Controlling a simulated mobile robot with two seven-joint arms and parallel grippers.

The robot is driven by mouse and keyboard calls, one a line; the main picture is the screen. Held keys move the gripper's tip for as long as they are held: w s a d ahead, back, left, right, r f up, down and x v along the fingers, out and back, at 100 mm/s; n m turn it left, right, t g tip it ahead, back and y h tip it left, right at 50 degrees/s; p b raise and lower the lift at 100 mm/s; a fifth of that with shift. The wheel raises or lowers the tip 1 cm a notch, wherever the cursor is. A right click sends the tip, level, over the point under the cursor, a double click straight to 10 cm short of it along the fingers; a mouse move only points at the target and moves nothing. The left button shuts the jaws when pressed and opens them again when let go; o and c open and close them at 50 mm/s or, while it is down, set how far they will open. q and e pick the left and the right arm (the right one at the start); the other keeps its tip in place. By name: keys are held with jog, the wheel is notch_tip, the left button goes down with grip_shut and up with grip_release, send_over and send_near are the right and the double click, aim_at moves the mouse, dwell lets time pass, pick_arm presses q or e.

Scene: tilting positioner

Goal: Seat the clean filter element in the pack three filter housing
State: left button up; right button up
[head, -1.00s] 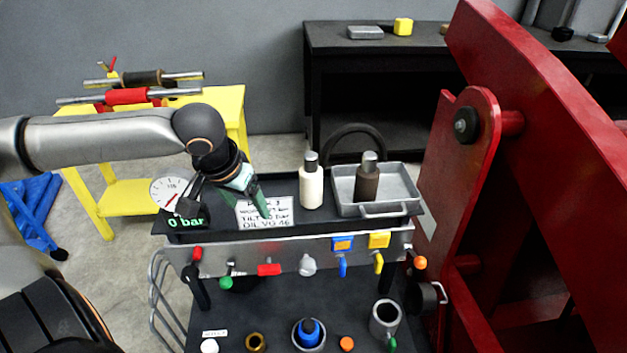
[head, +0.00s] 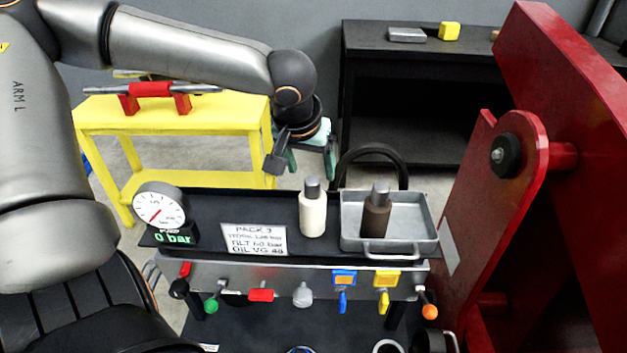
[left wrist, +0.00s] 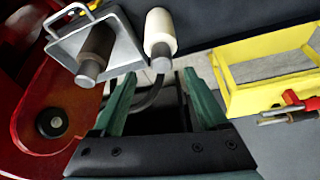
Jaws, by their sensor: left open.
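A cream filter element (head: 312,212) with a grey cap stands upright on the cart's black top, left of a grey metal tray (head: 430,215). A dark brown element (head: 376,212) with a grey cap stands in the tray. My left gripper (head: 311,164) is open and empty, with green fingers, behind and above the cream element. In the left wrist view the cream element (left wrist: 160,35) and the brown element (left wrist: 95,50) lie beyond the open fingers (left wrist: 158,88), not between them. I cannot make out the filter housing with certainty. My right gripper is out of view.
A gauge (head: 160,212) reading 0 bar and a pack 3 placard (head: 255,240) stand on the cart top. Valves and knobs line its front panel (head: 300,275). A red frame (head: 520,190) rises at right. A yellow stand (head: 180,118) and a black bench (head: 420,60) are behind.

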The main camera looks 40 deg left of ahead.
aim_at(312, 180)
pick_arm(q)
jog(key=shift+x, duration=3.1)
jog(key=shift+s, duration=0.1)
grip_shut()
jog(key=shift+r, duration=0.1)
